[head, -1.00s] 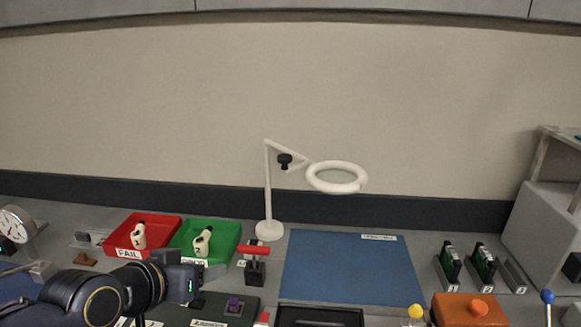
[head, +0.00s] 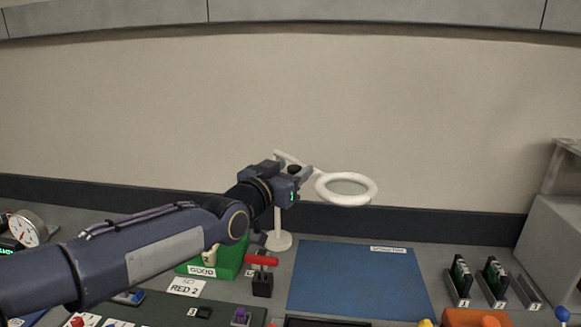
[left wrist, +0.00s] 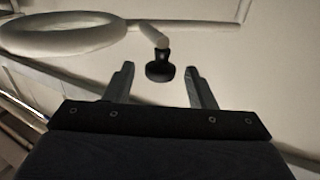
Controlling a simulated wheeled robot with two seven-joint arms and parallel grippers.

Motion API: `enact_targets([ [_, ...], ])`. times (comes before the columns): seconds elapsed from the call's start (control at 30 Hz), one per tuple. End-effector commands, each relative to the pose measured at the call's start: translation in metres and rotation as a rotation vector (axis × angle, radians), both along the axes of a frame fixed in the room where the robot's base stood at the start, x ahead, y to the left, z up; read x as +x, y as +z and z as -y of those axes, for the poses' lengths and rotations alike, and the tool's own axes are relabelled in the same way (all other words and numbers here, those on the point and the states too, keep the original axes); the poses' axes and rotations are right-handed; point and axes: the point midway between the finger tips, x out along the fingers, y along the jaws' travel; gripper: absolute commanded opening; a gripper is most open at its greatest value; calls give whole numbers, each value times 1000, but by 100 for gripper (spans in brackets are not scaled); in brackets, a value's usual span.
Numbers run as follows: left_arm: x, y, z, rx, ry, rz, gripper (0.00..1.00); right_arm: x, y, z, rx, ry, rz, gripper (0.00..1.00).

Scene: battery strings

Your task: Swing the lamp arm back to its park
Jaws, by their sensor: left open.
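The lamp has a white post, a slanted arm and a white ring head (head: 346,189). The ring hangs over the upper left part of the blue mat. A black knob (head: 294,169) is on the lamp arm. My left gripper (head: 306,174) is raised at the lamp arm, close to the knob, and hides part of the post. In the left wrist view, its two fingers (left wrist: 158,84) are open with the black knob (left wrist: 160,71) between and beyond their tips. No contact shows. The ring (left wrist: 60,36) is at upper left there. My right gripper is not in view.
The blue mat (head: 355,285) lies clear below the ring. A red-handled lever (head: 262,272) stands near the lamp base (head: 278,241). A green bin (head: 225,262) is under my left arm. Card slots (head: 493,281) stand at the right.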

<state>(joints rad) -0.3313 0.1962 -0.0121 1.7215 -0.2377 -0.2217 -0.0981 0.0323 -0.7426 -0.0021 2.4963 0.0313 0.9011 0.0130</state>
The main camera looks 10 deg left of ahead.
Motion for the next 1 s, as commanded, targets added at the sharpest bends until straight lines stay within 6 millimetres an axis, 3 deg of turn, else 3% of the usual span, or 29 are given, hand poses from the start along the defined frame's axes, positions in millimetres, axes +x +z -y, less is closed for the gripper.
enact_targets([
  [0.27,2,0,1,0,0,0,50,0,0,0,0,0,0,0],
  [0.67,1,0,0,0,0,0,0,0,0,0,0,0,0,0],
  [1.0,12,0,8,-6,9,-4,0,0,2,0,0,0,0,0],
])
